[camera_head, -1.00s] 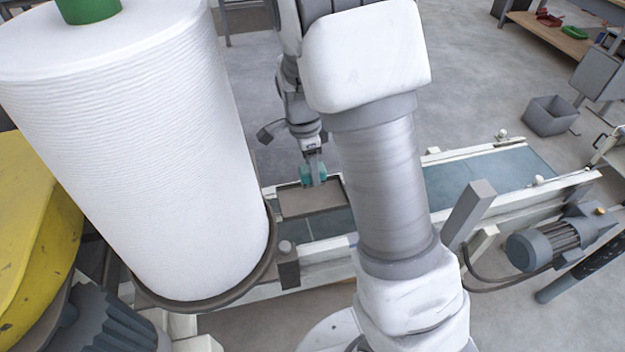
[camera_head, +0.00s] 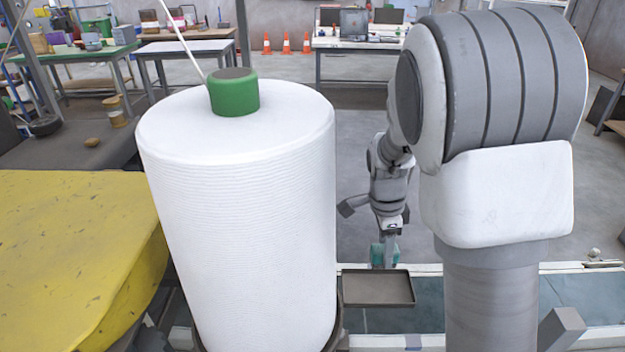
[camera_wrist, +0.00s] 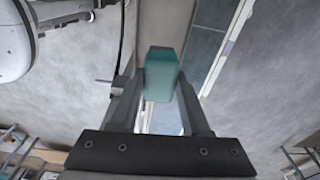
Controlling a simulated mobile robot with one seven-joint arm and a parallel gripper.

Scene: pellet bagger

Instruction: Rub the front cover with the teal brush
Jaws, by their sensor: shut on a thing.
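My gripper (camera_head: 388,248) is shut on the teal brush (camera_head: 377,256), just past the far edge of a shallow dark tray (camera_head: 378,289) in the head view. I cannot tell how high the brush is above the tray or conveyor. In the wrist view the teal brush (camera_wrist: 161,75) sits between the two fingers of my gripper (camera_wrist: 158,88), pointing away from the wrist. Its far end hides part of what lies behind it. I cannot pick out for certain which surface is the front cover.
A large white roll (camera_head: 240,210) with a green core (camera_head: 234,92) stands left of the tray. A yellow housing (camera_head: 75,255) is at the far left. A teal conveyor belt (camera_head: 590,298) runs right. Workbenches and orange cones (camera_head: 286,43) stand far back, with open floor before them.

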